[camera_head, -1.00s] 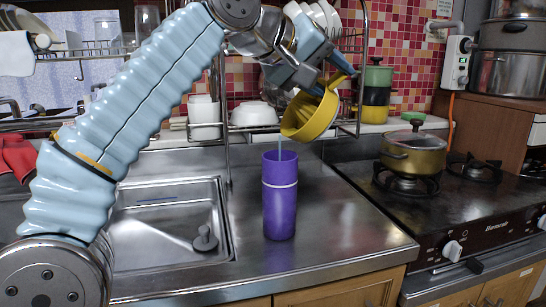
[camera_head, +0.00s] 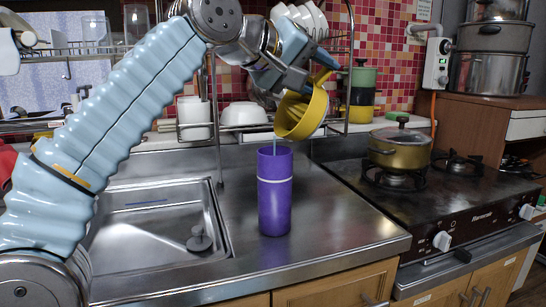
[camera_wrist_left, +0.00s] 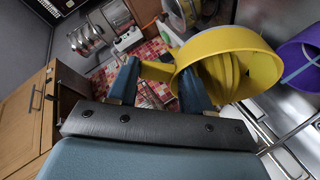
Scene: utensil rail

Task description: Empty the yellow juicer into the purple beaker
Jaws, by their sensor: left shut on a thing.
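The yellow juicer (camera_head: 302,112) is tilted steeply above the purple beaker (camera_head: 274,205), its lip just over the beaker's mouth and apart from it. A thin pale blue stream (camera_head: 275,142) runs between them. The beaker stands upright on the steel counter, and its inside is mostly hidden. My left gripper (camera_head: 316,77) is shut on the juicer's handle. In the left wrist view the handle lies between the fingers (camera_wrist_left: 160,88), the juicer's ribbed inside (camera_wrist_left: 228,68) shows, and the purple beaker (camera_wrist_left: 297,62) is at the right edge. My right gripper is not in view.
A sink (camera_head: 155,235) lies left of the beaker. A wire dish rack with a white bowl (camera_head: 243,115) stands behind. A gold pot (camera_head: 400,148) sits on the stove at right. The counter (camera_head: 340,225) right of the beaker is clear.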

